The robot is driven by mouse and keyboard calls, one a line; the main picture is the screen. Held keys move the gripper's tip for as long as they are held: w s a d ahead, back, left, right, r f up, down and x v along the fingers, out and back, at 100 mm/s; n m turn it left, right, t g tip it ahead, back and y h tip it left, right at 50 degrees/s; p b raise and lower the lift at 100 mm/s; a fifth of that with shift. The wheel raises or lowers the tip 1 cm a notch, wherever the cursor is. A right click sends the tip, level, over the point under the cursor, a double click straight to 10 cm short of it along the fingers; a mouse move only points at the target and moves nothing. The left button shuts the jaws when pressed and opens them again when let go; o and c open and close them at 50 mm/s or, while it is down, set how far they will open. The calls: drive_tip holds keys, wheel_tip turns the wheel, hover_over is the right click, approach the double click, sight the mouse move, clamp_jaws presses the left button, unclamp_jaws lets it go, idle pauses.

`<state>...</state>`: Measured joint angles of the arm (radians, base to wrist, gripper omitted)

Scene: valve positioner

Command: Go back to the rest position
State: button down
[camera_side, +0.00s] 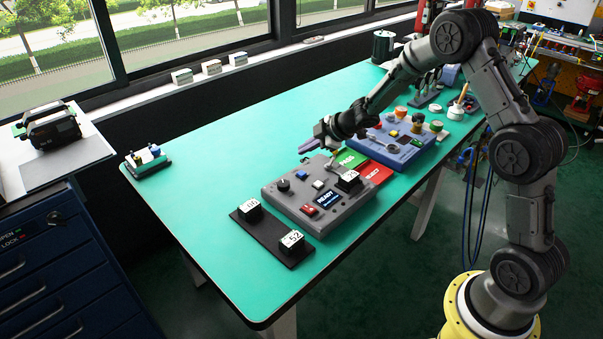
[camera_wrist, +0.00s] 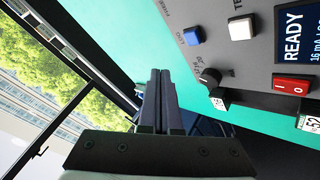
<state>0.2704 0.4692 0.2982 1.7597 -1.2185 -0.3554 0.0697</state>
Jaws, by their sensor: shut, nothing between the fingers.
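My gripper (camera_side: 306,146) is above the far side of the grey positioner box (camera_side: 345,212), pointing left. In the wrist view its two dark fingers (camera_wrist: 163,74) are pressed together with nothing between them. The grey box carries a READY screen (camera_side: 328,199), a red rocker switch (camera_side: 309,210) and a black knob (camera_side: 283,185). The wrist view also shows the box face (camera_wrist: 262,60), with a blue button (camera_wrist: 191,36), a white button (camera_wrist: 241,28), the screen (camera_wrist: 292,36) and the red switch (camera_wrist: 292,84). The fingers appear clear of the box.
A black tray (camera_side: 262,235) with two labelled cubes lies in front of the box. Green and red pads (camera_side: 376,173) and a blue panel (camera_side: 398,150) lie beyond.

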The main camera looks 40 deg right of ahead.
drive_tip(key=shift+a, duration=0.1)
drive_tip(key=s+a+r+m+t+h, duration=0.1)
drive_tip(key=s+a+r+t, duration=0.15)
drive_tip(key=r, duration=0.95)
drive_tip(key=s+a+r+t+h, duration=0.1)
drive_tip(key=s+a+r+t, duration=0.15)
drive_tip(key=r, duration=0.95)
drive_tip(key=s+d+r+m+h, duration=0.1)
drive_tip(key=s+r+m, duration=0.2)
drive_tip(key=s+r, duration=0.3)
drive_tip(key=s+f+m+g+h, duration=0.15)
drive_tip(key=s+m, duration=0.25)
drive_tip(key=s, duration=1)
drive_tip(key=s+a+f+m+g+y, duration=0.2)
drive_tip(key=s+f+g, duration=0.5)
drive_tip(key=s+f, duration=0.4)
drive_tip(key=s+a+m, duration=0.1)
drive_tip(key=s+a, duration=0.1)
drive_tip(key=s, duration=0.2)
drive_tip(key=shift+f, duration=0.35)
